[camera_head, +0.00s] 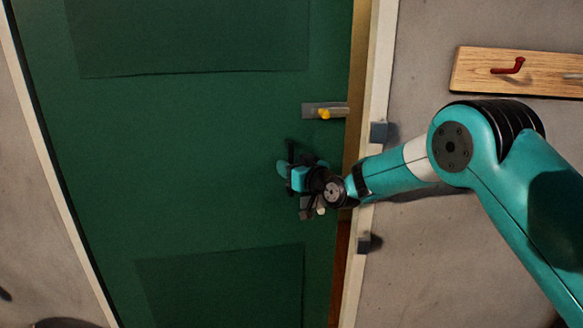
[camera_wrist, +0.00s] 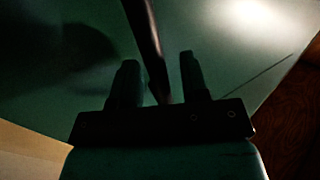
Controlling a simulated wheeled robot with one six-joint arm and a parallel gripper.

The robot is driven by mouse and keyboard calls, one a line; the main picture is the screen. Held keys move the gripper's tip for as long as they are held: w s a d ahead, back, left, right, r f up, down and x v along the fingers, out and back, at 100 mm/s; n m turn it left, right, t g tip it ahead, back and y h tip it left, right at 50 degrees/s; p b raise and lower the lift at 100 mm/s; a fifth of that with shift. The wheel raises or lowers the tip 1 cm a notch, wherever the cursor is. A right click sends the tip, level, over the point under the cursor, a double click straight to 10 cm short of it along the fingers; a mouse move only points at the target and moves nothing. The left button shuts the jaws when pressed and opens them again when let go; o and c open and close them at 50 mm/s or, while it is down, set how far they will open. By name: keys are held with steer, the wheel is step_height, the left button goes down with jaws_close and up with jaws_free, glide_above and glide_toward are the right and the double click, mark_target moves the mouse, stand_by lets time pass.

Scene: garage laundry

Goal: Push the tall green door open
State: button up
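The tall green door (camera_head: 190,160) fills the left and middle of the head view, with two recessed panels. A strip of reddish-brown shows between its lower right edge and the frame, so it seems slightly ajar. A grey latch plate with a yellow knob (camera_head: 325,112) sits near its right edge. My gripper (camera_head: 291,177) is in front of the door, below and left of the knob; whether it touches is unclear. In the wrist view my gripper's fingers (camera_wrist: 158,78) stand apart before the green door (camera_wrist: 225,60). A dark bar shows between them; I cannot tell what it is.
The pale door frame (camera_head: 373,80) runs down right of the door, with grey blocks on it. A wooden rail with a red hook (camera_head: 510,67) is on the grey wall at right. Brown floor (camera_wrist: 297,115) shows at right in the wrist view.

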steer(key=shift+r, duration=0.1)
steer(key=b+v, duration=0.8)
steer(key=v, duration=0.9)
steer(key=shift+s, duration=0.2)
steer(key=shift+d, duration=0.1)
steer(key=s+a+f+n+g+h, duration=0.1)
steer(key=s+a+g+h, duration=0.1)
steer(key=s+g, duration=0.95)
steer(key=s+d+f+h, duration=0.1)
steer(key=s+d, duration=0.2)
steer(key=s, duration=0.4)
steer(key=s+d+f+m+g+h, duration=0.1)
steer(key=s+d+f+h, duration=0.1)
steer(key=s, duration=0.6)
steer(key=s+d+f+m+g+h, duration=0.1)
steer(key=s+d+h, duration=0.1)
steer(key=s+d, duration=0.2)
steer(key=s, duration=0.3)
steer(key=shift+s+f, duration=0.25)
steer(key=shift+s, duration=0.05)
